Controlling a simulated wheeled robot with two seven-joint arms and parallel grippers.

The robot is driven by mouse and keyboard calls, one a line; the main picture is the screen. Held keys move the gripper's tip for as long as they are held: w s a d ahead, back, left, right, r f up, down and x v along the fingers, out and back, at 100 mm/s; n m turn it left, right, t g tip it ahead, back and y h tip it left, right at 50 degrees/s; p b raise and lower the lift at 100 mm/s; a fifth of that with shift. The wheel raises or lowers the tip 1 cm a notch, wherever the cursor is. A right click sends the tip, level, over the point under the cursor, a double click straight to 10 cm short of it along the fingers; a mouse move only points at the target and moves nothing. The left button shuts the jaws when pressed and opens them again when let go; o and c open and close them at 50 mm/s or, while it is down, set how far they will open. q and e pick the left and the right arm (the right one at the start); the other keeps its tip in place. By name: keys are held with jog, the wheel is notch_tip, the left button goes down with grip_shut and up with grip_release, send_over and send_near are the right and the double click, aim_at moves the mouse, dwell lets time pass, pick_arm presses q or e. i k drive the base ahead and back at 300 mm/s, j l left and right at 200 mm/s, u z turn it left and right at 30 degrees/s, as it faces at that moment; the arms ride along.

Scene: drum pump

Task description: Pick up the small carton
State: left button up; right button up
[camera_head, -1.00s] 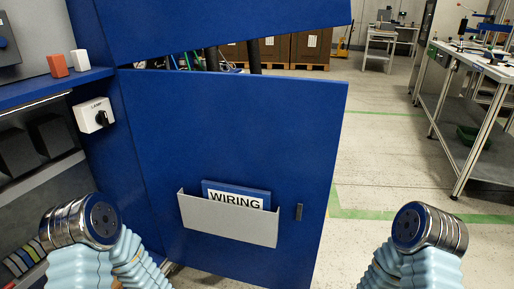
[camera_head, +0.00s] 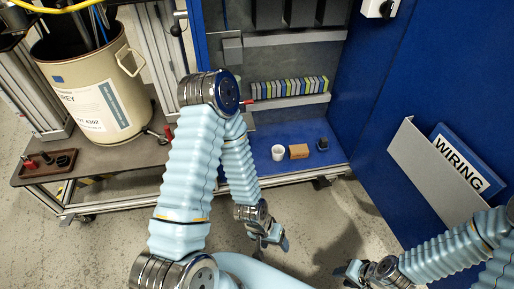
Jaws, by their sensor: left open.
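A small orange-brown carton (camera_head: 298,151) sits on the blue floor of the cabinet, between a white cup and a dark knob-like part. My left gripper (camera_head: 275,240) is open and empty, in front of and below the cabinet floor, well apart from the carton. My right gripper (camera_head: 347,274) is low at the bottom of the view, to the right of the left one, and touches nothing visible. Its jaws are too small to judge.
The white cup (camera_head: 278,153) and the dark part (camera_head: 322,144) flank the carton closely. A terminal strip (camera_head: 290,87) is above. The open blue door with a document pocket (camera_head: 431,168) bounds the right. A cream drum (camera_head: 92,85) stands on a bench at left.

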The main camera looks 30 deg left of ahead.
aim_at(300, 151)
jog(key=u, duration=0.5)
jog(key=i+j+z, duration=0.2)
jog(key=z, duration=0.3)
jog(key=i+j+z, duration=0.15)
jog(key=j+z, duration=0.35)
jog(key=i+j+z, duration=0.15)
jog(key=z, duration=0.35)
jog(key=k+j, duration=0.05)
jog(key=j, duration=0.05)
